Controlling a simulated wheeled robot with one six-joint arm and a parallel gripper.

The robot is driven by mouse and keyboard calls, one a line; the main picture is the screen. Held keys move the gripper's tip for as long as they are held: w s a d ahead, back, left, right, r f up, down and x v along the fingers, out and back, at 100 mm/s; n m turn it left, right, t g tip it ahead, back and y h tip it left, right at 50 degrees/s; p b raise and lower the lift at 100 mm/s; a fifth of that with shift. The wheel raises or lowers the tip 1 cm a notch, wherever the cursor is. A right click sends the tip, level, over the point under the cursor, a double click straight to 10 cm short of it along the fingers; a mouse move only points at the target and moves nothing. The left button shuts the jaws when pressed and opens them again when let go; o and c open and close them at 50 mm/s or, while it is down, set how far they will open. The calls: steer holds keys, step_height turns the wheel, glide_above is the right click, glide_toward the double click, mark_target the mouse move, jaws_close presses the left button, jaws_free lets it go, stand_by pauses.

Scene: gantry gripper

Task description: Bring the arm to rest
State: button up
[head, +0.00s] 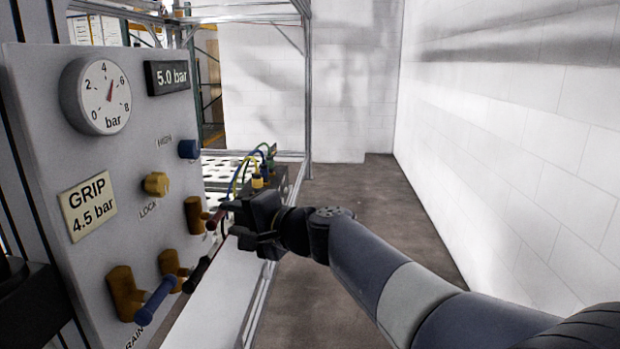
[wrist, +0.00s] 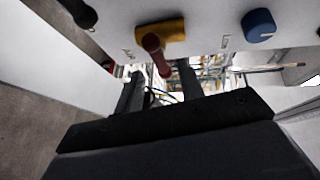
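My gripper (head: 232,220) is at the end of my outstretched arm, just in front of the right edge of the control panel (head: 135,130). Its two fingers stand apart and nothing shows held between them. A brass valve with a red handle (head: 214,220) is right by the fingertips in the head view. In the wrist view the red handle (wrist: 154,52) reaches toward the space between the fingers (wrist: 160,88). I cannot tell whether they touch it.
Below are a black-handled valve (head: 197,274) and a blue-handled valve (head: 155,299). Floor (head: 370,205) at right is clear.

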mark_target(221, 215)
steer(key=x, duration=0.3)
steer(key=shift+w+a+b, duration=0.15)
steer(key=shift+a+b, duration=0.1)
steer(key=shift+b, duration=0.1)
steer(key=shift+r+p, duration=0.1)
steer(key=shift+p, duration=0.3)
